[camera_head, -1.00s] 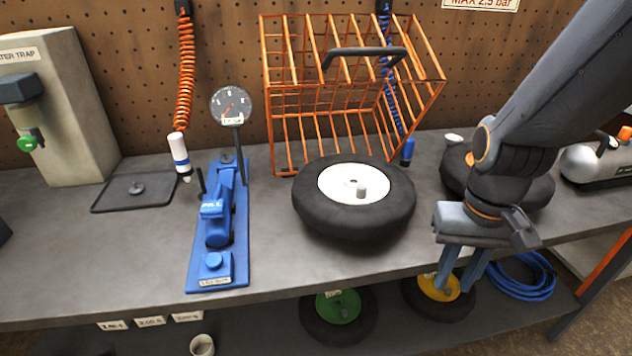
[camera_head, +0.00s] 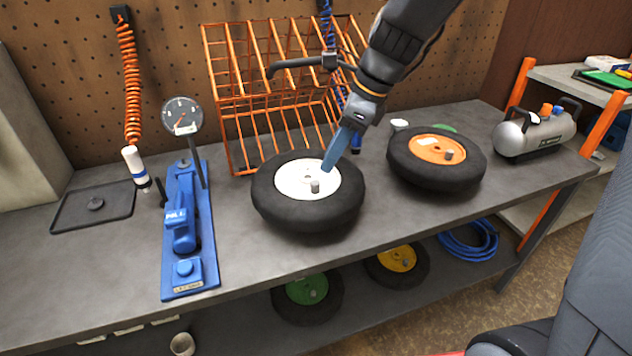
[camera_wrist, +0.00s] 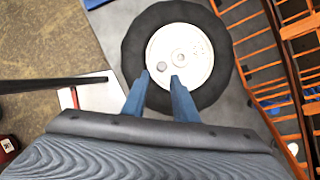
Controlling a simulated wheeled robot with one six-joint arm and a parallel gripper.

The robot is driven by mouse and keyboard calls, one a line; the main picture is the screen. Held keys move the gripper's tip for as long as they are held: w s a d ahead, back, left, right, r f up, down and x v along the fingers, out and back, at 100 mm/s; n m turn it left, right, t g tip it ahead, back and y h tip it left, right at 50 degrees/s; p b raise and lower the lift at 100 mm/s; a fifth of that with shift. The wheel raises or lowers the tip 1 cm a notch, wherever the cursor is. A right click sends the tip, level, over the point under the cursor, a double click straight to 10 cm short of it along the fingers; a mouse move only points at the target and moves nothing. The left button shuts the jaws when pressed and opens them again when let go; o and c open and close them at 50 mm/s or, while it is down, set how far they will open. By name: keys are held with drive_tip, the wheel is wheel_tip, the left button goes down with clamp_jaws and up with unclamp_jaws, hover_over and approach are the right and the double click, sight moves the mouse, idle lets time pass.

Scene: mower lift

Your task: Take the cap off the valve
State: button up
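A black tire with a white hub (camera_head: 292,179) lies flat on the bench in front of the orange cage. A small grey capped valve (camera_head: 315,186) stands up from the hub. My gripper (camera_head: 328,168) hangs just above the hub, behind and right of the valve, its blue fingers pointing down. In the wrist view the fingers (camera_wrist: 160,76) are apart with nothing between them. The grey cap (camera_wrist: 162,66) shows there just beyond the gap between the tips, over the white hub (camera_wrist: 196,67).
The orange cage (camera_head: 285,138) with a dark handle (camera_head: 300,66) stands close behind the wheel. An orange-hub wheel (camera_head: 437,150) lies to the right, a compressor (camera_head: 535,135) beyond it. A blue bead tool (camera_head: 185,226) with gauge (camera_head: 182,115) stands left. The bench front is clear.

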sight(315, 182)
drive_tip(key=shift+w+p+x, duration=0.1)
drive_tip(key=shift+p+x, duration=0.1)
drive_tip(key=shift+x, duration=1.7)
drive_tip(key=shift+w+p+x, duration=0.15)
drive_tip(key=shift+x, duration=1.8)
drive_tip(key=shift+r, duration=0.1)
clamp_jaws()
